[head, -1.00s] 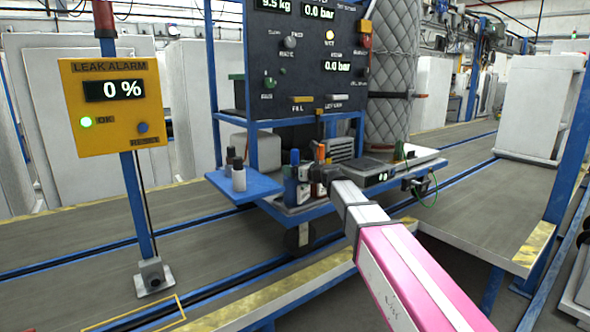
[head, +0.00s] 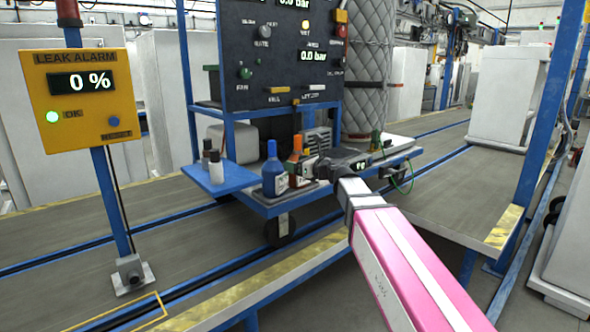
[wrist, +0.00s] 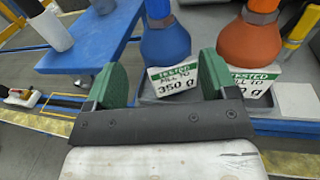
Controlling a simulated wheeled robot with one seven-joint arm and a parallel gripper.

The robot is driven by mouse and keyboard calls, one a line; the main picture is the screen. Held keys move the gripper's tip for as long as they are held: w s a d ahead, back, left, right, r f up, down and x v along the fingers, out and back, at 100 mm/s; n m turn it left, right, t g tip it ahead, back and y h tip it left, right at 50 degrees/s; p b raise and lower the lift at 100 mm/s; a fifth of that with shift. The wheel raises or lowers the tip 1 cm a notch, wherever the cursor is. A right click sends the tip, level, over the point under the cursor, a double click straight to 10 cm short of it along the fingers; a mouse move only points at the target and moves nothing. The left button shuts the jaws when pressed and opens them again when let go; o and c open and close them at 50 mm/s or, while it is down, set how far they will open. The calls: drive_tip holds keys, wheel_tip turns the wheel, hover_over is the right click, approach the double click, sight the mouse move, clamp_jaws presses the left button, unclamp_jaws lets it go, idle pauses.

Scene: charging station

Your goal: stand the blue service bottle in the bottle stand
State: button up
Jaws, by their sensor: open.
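The blue service bottle (head: 274,172) stands upright on the cart's shelf, beside an orange bottle (head: 295,163). In the wrist view the blue bottle (wrist: 172,45) shows ahead of my gripper (wrist: 162,75), framed between its two green-padded fingers. The fingers are apart with nothing between them. A white label reading 350 g is on the bottle's front. In the head view my gripper (head: 310,168) is to the right of the bottles, close to the orange one. A low grey base shows under the bottles; I cannot tell whether it is the bottle stand.
A blue side shelf (head: 225,178) at the left holds two small bottles. A control panel (head: 285,55) rises above the shelf. A yellow leak alarm box (head: 85,98) reads 0 %.

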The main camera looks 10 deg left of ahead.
drive_tip(key=s+d+f+n+g+h, duration=0.1)
drive_tip(key=s+d+f+n+h, duration=0.2)
drive_tip(key=d+f, duration=0.45)
drive_tip(key=s+d+f+n+g+h, duration=0.2)
drive_tip(key=d+f+n, duration=0.3)
drive_tip(key=f, duration=0.5)
drive_tip(key=s+d+f+n+g+h, duration=0.1)
drive_tip(key=s+d+f+n+h, duration=0.15)
drive_tip(key=d+f+n, duration=0.4)
drive_tip(key=s+d+f+n+g+h, duration=0.4)
drive_tip(key=s+d+f+n+h, duration=0.3)
drive_tip(key=d+f, duration=0.8)
drive_tip(key=s+n, duration=0.2)
drive_tip(key=s, duration=0.2)
drive_tip(key=shift+s+d+h, duration=0.15)
drive_tip(key=shift+s+h, duration=0.1)
drive_tip(key=shift+h, duration=0.1)
